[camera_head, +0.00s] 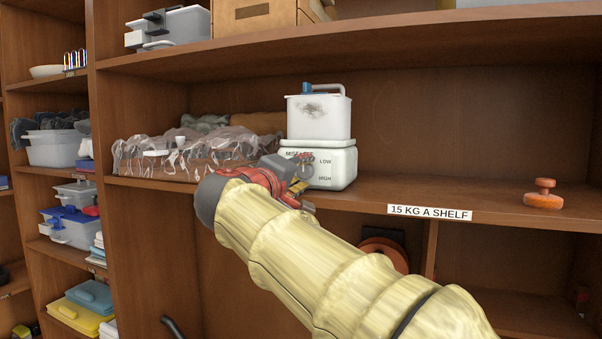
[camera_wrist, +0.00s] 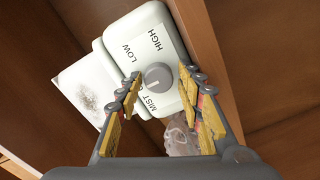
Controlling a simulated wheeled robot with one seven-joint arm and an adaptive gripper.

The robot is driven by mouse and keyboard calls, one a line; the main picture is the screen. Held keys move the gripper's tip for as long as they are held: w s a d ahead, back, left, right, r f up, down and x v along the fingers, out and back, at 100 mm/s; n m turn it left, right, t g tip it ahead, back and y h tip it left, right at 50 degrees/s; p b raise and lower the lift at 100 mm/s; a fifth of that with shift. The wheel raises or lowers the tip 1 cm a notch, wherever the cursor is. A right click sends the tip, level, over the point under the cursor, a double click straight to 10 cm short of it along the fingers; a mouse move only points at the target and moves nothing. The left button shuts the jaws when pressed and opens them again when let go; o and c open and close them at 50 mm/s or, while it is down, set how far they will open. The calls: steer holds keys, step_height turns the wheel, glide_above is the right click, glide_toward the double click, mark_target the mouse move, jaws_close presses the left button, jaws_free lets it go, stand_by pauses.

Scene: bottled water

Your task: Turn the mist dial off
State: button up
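The mist unit (camera_head: 340,166) is a pale box with a white tank (camera_head: 322,122) on top, standing on the middle shelf. Its grey round dial (camera_wrist: 157,76) faces my wrist camera, with MIST, LOW and HIGH printed around it. A light mark shows on the dial, but I cannot tell which setting it points to. My gripper (camera_wrist: 160,77) is open, with one yellow-padded finger on each side of the dial and a visible gap to it. The left finger hides part of the lettering. In the head view my gripper (camera_head: 283,182) partly covers the unit's front.
A clear crumpled plastic wrap (camera_head: 190,150) lies left of the unit. An orange knob-shaped object (camera_head: 543,195) stands far right on the shelf. The shelf edge bears a "15 KG A SHELF" label (camera_head: 430,213). The shelf between unit and orange object is clear.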

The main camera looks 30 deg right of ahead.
steer(key=shift+o, duration=0.6)
steer(key=m+p, duration=0.2)
steer(key=m, duration=0.4)
steer(key=shift+r+p, duration=0.2)
steer(key=shift+p, duration=0.1)
steer(key=m+p, duration=0.3)
steer(key=shift+s+r, duration=0.1)
steer(key=shift+r, duration=0.05)
steer(key=m+p, duration=0.3)
steer(key=shift+p, duration=0.4)
steer(key=b+v, duration=0.3)
steer(key=v, duration=0.5)
steer(key=s+f+n+g+y+b, duration=0.1)
steer(key=s+f+y+b, duration=0.1)
steer(key=f, duration=0.9)
steer(key=s+f+n+g+y+b, duration=0.1)
steer(key=s+f+b, duration=0.4)
steer(key=f, duration=0.7)
steer(key=s+f+n+g+y+b, duration=0.2)
steer(key=s+f+n+y+b, duration=0.1)
steer(key=f, duration=0.8)
steer(key=shift+s+d+f+y+b, duration=0.3)
steer(key=shift+s+d+y+b, duration=0.15)
steer(key=shift+b, duration=0.8)
